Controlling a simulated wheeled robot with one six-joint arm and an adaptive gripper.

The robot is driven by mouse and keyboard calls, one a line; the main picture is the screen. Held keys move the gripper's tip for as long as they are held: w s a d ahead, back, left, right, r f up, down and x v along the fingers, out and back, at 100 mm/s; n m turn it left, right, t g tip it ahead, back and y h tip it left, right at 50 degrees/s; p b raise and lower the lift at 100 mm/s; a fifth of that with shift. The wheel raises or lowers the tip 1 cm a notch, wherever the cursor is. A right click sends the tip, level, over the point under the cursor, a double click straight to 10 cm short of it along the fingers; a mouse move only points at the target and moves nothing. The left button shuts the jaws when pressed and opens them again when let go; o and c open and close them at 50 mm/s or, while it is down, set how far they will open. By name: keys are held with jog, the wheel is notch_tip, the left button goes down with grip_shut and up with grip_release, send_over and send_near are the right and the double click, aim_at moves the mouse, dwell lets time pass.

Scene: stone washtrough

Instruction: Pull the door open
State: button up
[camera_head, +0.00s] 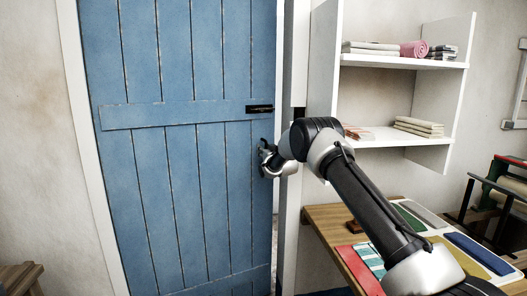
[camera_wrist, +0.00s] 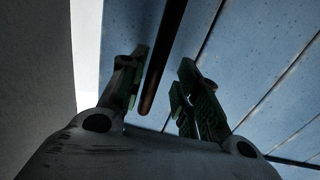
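The blue plank door (camera_head: 185,190) stands on the left in the head view, close to its frame. A narrow strip shows between its right edge and the frame low down. A black latch (camera_head: 260,109) sits on the upper crossboard near that edge. My gripper (camera_head: 264,158) is just below the latch, close to the door. In the wrist view my gripper (camera_wrist: 160,95) has its two fingers apart. A dark bar (camera_wrist: 165,60) runs between them, roughly along the plank seams, nearer the left finger. I see a gap to the right finger. My gripper hides part of the door in the head view.
White shelves (camera_head: 400,63) with folded cloths and a pink roll (camera_head: 413,49) stand right of the door. A wooden table (camera_head: 325,213) with coloured cloths lies beneath my arm. A wooden stool (camera_head: 20,275) is at lower left. Wall is bare left of the door.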

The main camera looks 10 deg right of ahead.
jog(key=shift+d, duration=0.3)
send_near(262, 127)
jog(key=x, duration=0.5)
jog(key=shift+a, duration=0.2)
